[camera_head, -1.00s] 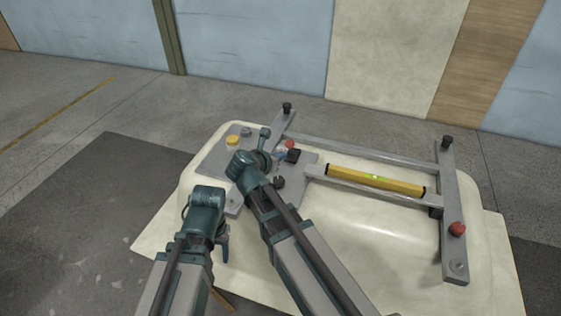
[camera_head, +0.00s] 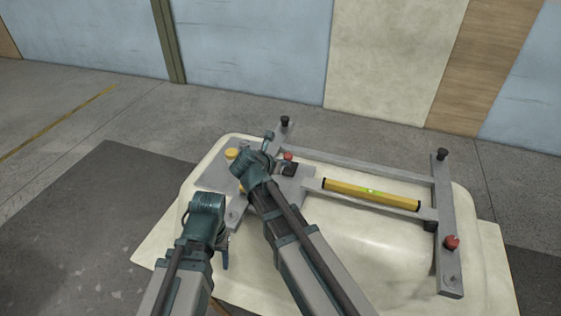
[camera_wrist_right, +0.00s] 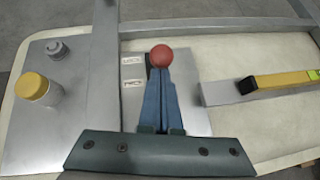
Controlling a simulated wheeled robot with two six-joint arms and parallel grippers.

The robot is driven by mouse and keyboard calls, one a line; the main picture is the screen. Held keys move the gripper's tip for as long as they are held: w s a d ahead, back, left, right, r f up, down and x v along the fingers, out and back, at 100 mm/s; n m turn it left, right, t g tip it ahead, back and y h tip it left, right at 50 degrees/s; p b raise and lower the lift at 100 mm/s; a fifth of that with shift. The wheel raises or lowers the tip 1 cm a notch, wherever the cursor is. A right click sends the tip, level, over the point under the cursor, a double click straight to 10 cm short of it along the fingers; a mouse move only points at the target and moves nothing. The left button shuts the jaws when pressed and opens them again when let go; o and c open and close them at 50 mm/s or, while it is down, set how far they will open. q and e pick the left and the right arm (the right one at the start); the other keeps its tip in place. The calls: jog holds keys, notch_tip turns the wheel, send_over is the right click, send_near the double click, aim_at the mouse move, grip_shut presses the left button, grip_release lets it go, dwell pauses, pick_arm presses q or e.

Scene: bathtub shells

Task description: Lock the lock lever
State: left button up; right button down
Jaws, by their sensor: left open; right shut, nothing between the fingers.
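The lock lever shows as a red ball knob (camera_wrist_right: 161,56) in the right wrist view, beside two small label plates (camera_wrist_right: 132,72). A red knob (camera_head: 288,156) also shows on the grey panel in the head view. The lever's shaft is hidden behind my fingers. My right gripper (camera_wrist_right: 159,74) is shut and empty, its blue fingertips just at the near side of the knob. I cannot tell whether they touch it. In the head view its fingers are mostly hidden by its wrist. My left gripper (camera_head: 222,248) is open, low beside the panel's near left edge, largely hidden by its own wrist.
The grey panel (camera_wrist_right: 70,110) carries a yellow cap (camera_wrist_right: 36,87) and a grey bolt (camera_wrist_right: 57,49). A yellow level (camera_head: 370,194) sits on a bar to the right. The frame rail (camera_head: 445,220) has another red knob (camera_head: 451,242). All rest on a cream tub shell (camera_head: 350,250).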

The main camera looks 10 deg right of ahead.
jog(key=w+d+r+g+y+p, duration=0.2)
jog(key=w+d+g+y+p, duration=0.2)
jog(key=p, duration=0.5)
jog(key=w+d+g, duration=0.1)
jog(key=w+g, duration=0.1)
jog(key=w, duration=0.1)
jog(key=shift+w+r+n+y+p, duration=0.25)
jog(key=shift+r+n+y+p, duration=0.05)
jog(key=shift+r+p, duration=0.1)
jog(key=shift+w+d, duration=0.1)
